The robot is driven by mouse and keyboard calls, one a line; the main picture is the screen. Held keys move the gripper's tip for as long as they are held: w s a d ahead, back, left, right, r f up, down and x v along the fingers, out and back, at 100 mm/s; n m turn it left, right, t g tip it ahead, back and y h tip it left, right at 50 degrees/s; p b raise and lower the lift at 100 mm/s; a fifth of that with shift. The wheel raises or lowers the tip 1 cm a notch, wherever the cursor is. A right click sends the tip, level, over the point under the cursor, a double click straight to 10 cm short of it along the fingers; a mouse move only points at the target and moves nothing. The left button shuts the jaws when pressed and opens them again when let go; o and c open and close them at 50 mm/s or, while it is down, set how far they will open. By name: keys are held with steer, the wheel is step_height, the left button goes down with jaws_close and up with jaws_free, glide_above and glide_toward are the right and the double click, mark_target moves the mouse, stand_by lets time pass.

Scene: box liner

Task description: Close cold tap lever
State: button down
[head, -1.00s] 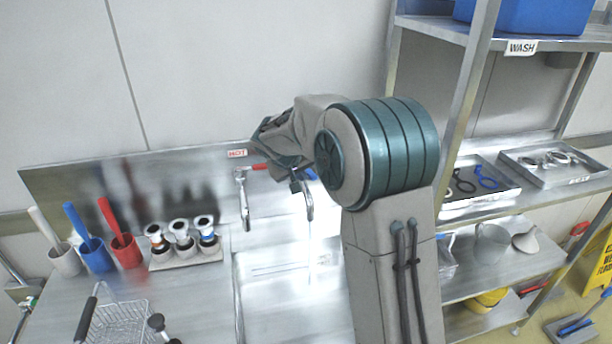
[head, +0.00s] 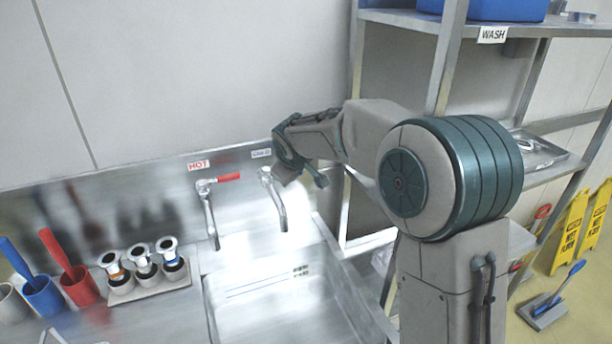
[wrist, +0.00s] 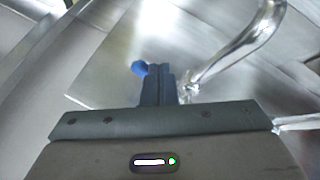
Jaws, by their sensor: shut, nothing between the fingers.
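The cold tap (head: 279,205) stands at the back of the sink, its spout curving down. No clear stream shows under it. In the wrist view its metal spout (wrist: 238,52) arches to the right of my fingers. The rounded blue tip of the cold lever (wrist: 139,68) shows just left of my fingertips, very close; whether they touch, I cannot tell. The rest of the lever is hidden. My gripper (wrist: 158,72) is shut and empty, pointing down at the tap.
The hot tap (head: 208,213), with its red lever (head: 229,177), stands left of the cold tap. The sink basin (head: 275,300) below is open. Cups with brushes (head: 80,287) and a small rack (head: 150,285) stand left. A metal shelf unit (head: 447,60) rises at right.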

steer(key=shift+w+d+b, duration=0.1)
steer(key=shift+w+d, duration=0.15)
steer(key=shift+w, duration=0.5)
steer(key=shift+w+d+b, duration=0.1)
steer(key=shift+w+d, duration=0.15)
steer(key=shift+w, duration=0.45)
steer(key=shift+w+d+b, duration=0.1)
steer(key=shift+w+d, duration=0.15)
steer(key=shift+w, duration=0.6)
steer(key=shift+w+r, duration=0.1)
steer(key=shift+r, duration=0.05)
